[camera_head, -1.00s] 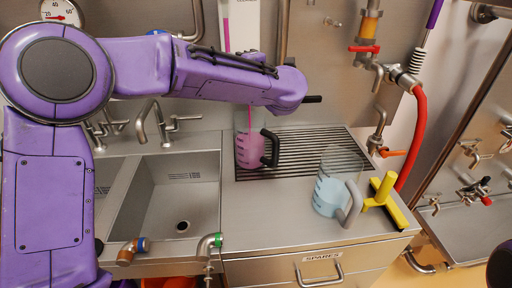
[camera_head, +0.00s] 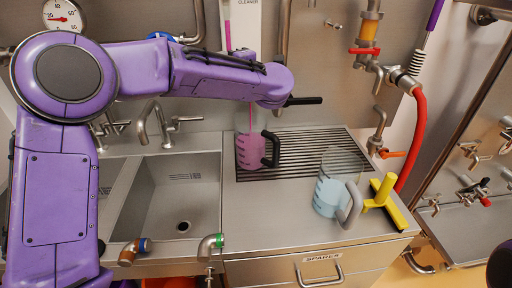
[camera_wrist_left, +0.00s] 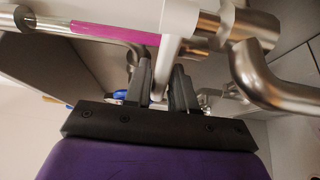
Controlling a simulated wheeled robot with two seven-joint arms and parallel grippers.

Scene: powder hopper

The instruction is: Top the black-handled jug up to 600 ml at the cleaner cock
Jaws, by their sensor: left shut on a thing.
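The black-handled jug (camera_head: 247,156) stands upright on the drain grate with pink liquid in it. In the left wrist view my left gripper (camera_wrist_left: 165,76) is shut on a pale lever (camera_wrist_left: 171,57) of the cleaner cock, below a pink sight tube (camera_wrist_left: 110,33) and beside a metal spout (camera_wrist_left: 262,78). I cannot read the jug's level. My right gripper is out of view.
A grey-handled jug (camera_head: 330,196) of pale blue liquid stands on the counter, right of the grate (camera_head: 318,150). A sink (camera_head: 165,205) is at left. A red hose (camera_head: 420,130) hangs at right.

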